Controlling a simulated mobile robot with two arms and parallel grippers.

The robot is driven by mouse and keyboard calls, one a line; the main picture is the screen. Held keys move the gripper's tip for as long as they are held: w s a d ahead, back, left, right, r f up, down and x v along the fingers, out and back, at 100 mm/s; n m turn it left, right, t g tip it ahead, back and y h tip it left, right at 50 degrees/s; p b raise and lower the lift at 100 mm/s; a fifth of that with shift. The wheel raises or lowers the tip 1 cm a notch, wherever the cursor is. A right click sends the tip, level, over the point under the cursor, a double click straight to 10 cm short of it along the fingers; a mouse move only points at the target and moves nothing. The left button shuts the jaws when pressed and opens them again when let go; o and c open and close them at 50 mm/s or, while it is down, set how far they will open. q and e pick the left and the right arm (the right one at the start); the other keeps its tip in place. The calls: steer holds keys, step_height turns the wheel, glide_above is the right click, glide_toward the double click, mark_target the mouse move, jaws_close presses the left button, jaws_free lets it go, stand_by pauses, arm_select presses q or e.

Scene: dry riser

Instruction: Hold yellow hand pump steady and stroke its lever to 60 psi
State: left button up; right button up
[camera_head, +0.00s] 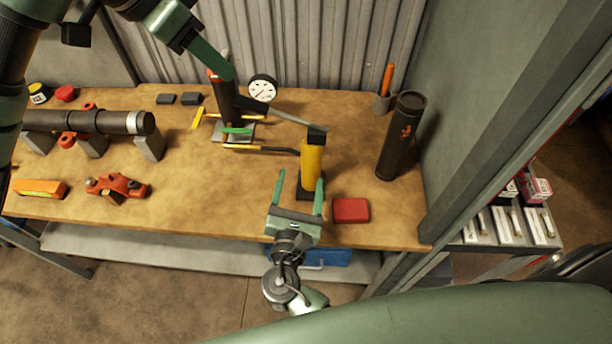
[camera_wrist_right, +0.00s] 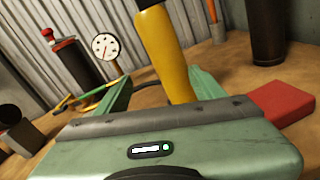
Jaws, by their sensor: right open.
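The yellow hand pump (camera_head: 312,158) stands upright near the bench's front right; its barrel also shows in the right wrist view (camera_wrist_right: 165,50). Its grey lever (camera_head: 292,118) runs from the dark pump head up and left to a dark grip. My right gripper (camera_head: 299,177) is open at the pump's front, with the barrel between the lines of its fingers in the wrist view (camera_wrist_right: 160,80); contact is not clear. My left gripper (camera_head: 222,68) is above the dark red-topped cylinder (camera_head: 224,98), its jaw gap hidden. The white gauge (camera_head: 262,91) stands behind; its reading is too small to tell.
A red block (camera_head: 350,210) lies right of the pump. A tall black cylinder (camera_head: 400,140) and an orange-handled tool in a cup (camera_head: 382,103) stand further right. A dark pipe (camera_head: 85,122) and a red tool (camera_head: 117,186) lie left. Bare bench (camera_head: 200,190) lies between.

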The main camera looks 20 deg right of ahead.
mark_target(314, 152)
steer(key=shift+w+d+r+n+h, duration=0.35)
steer(key=shift+d+r+n+h, duration=0.2)
steer(key=shift+h, duration=0.25)
steer(key=shift+w+d+r+n, duration=0.1)
steer(key=shift+w+d+n, duration=0.2)
steer(key=shift+d, duration=0.15)
steer(key=x, duration=0.7)
steer(key=shift+d, duration=0.15)
jaws_close()
